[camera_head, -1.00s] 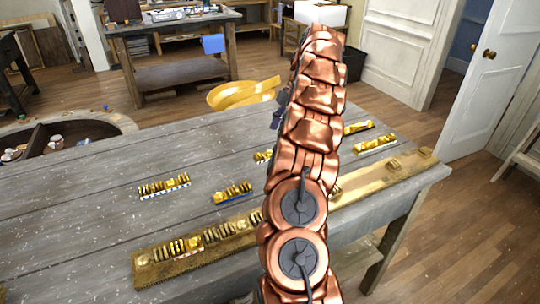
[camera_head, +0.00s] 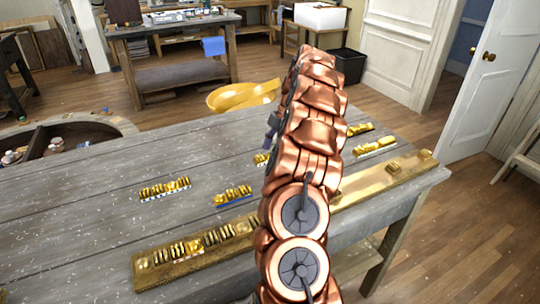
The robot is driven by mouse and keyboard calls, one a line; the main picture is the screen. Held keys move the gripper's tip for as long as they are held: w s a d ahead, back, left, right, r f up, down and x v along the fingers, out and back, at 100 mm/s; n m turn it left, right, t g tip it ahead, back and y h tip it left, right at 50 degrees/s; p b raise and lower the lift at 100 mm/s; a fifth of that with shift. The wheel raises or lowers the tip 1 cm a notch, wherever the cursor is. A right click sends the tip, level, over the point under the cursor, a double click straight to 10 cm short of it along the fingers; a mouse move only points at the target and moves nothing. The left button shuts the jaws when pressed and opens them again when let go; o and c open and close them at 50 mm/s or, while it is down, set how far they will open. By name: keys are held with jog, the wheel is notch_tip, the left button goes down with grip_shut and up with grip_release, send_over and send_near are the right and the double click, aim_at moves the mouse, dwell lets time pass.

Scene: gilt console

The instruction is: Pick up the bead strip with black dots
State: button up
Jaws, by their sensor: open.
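Several short gold bead strips lie apart on the grey table (camera_head: 110,215): one at left (camera_head: 165,188), one near the middle (camera_head: 231,196), one partly behind my arm (camera_head: 261,159) and two at the right, a farther one (camera_head: 359,129) and a nearer one (camera_head: 374,146). Black dots cannot be made out on any of them, so I cannot tell which is the dotted strip. My copper arm rises across the middle. A small dark part at its left edge appears to belong to my gripper (camera_head: 271,130); its fingertips are hidden, and no strip is seen in it.
A long gilt board (camera_head: 361,191) with bead pieces on it runs along the table's front edge, partly behind my arm. A yellow chair (camera_head: 241,96) stands beyond the table. The table's left part is clear. A white door (camera_head: 494,75) stands at right.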

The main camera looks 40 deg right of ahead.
jog(key=shift+a+f, duration=0.15)
jog(key=shift+f, duration=0.3)
grip_shut()
dwell(0.4)
